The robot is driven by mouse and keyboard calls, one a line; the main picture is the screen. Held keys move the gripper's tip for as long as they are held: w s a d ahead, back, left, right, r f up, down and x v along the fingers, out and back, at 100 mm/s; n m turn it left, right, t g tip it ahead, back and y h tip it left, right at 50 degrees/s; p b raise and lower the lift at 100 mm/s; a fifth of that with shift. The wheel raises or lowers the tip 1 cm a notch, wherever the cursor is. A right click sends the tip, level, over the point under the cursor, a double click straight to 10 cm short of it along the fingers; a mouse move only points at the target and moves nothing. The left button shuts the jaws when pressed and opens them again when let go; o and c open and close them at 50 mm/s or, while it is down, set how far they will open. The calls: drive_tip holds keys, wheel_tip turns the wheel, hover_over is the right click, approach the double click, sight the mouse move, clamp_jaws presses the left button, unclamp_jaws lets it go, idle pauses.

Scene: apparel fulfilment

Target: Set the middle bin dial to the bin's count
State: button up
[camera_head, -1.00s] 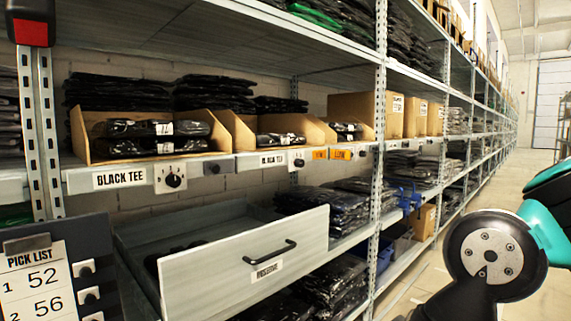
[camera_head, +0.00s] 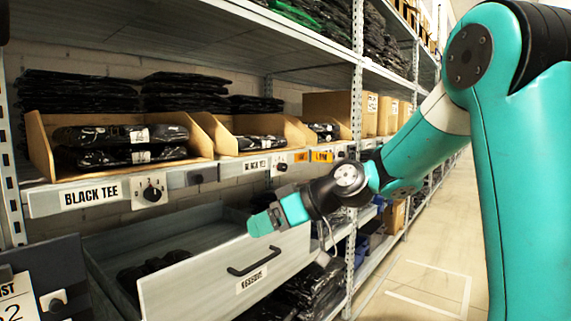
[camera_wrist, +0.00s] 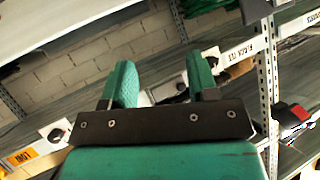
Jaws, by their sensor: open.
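The middle bin (camera_head: 228,146) is a cardboard bin holding dark folded garments. On the shelf rail below it, a white plate carries the middle dial (camera_head: 281,167), a dark knob. In the wrist view a white plate with a dark knob beside an orange label looks like the same dial (camera_wrist: 55,132), left of my fingers. My gripper (camera_head: 268,222) is open and empty, in front of the drawer and below the rail, apart from the dial. Its two teal fingers (camera_wrist: 162,82) show in the wrist view. The dial's setting is too small to read.
The left bin's dial (camera_head: 151,193) sits beside the BLACK TEE label (camera_head: 91,195). An open drawer (camera_head: 220,275) with a black handle juts out below. A pick list board (camera_head: 20,300) is cut off at lower left. A shelf post (camera_head: 355,120) stands to the right; the aisle floor is clear.

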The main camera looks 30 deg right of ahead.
drive_tip(key=w+d+r+m+t+h, duration=0.1)
drive_tip(key=w+d+r+t, duration=0.15)
drive_tip(key=d, duration=0.45)
drive_tip(key=w+d+r+m+t, duration=0.1)
drive_tip(key=w+d+t, duration=0.15)
drive_tip(key=d, duration=0.45)
drive_tip(key=t+h+p, duration=0.1)
drive_tip(key=t+h, duration=0.1)
drive_tip(key=t, duration=0.1)
approach(286, 168)
drive_tip(key=shift+m, duration=0.3)
drive_tip(key=p+x, duration=0.1)
drive_tip(key=x, duration=0.7)
drive_tip(key=shift+w+a, duration=0.3)
drive_tip(key=shift+c, duration=0.2)
drive_tip(key=c, duration=0.9)
